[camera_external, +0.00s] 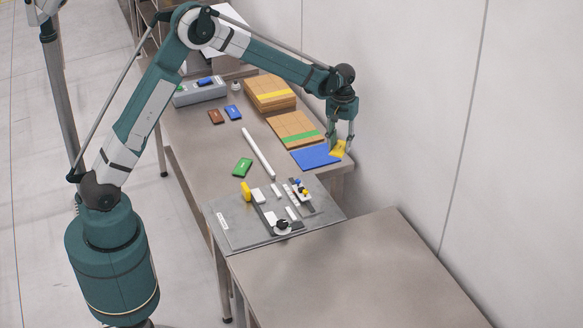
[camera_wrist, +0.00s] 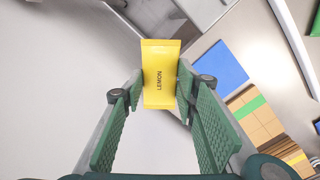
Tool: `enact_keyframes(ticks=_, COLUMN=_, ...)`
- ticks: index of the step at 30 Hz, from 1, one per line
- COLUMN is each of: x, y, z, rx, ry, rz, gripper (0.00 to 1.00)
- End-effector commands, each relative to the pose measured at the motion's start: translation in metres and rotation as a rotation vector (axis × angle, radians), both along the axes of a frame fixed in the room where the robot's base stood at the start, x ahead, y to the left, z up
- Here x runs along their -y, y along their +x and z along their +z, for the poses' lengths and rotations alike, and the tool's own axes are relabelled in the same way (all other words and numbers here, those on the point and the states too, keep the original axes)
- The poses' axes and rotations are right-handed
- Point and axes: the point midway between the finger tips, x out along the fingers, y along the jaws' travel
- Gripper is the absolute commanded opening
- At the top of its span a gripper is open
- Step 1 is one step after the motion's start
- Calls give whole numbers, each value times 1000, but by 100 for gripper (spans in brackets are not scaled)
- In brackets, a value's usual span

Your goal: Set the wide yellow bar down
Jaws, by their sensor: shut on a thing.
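The wide yellow bar (camera_wrist: 159,74) carries the word LEMON and is held upright between the two green fingers of my gripper (camera_wrist: 158,92) in the wrist view. In the external view the yellow bar (camera_external: 339,148) shows at the tips of my gripper (camera_external: 341,143), near the right edge of a blue mat (camera_external: 310,157). The blue mat (camera_wrist: 218,68) lies to the right of the bar in the wrist view. I cannot tell how high the bar is above the table.
Cardboard boxes with a green band (camera_external: 294,130) and a yellow band (camera_external: 270,93) stand behind the mat. The near table (camera_external: 350,270) is bare. A wall rises on the right.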

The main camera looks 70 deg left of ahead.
Motion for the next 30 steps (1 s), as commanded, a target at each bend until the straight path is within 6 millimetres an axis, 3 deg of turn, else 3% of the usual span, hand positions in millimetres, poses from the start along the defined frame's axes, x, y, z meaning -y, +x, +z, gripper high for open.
enact_keyframes(ticks=1, x=19, y=4, z=0, rx=0, ry=0, rz=-21, gripper=18)
enact_keyframes(ticks=15, x=170, y=18, z=3, rx=0, ry=0, rz=-189, gripper=18)
enact_keyframes(ticks=30, x=333, y=6, z=5, rx=0, ry=0, rz=-368, gripper=18)
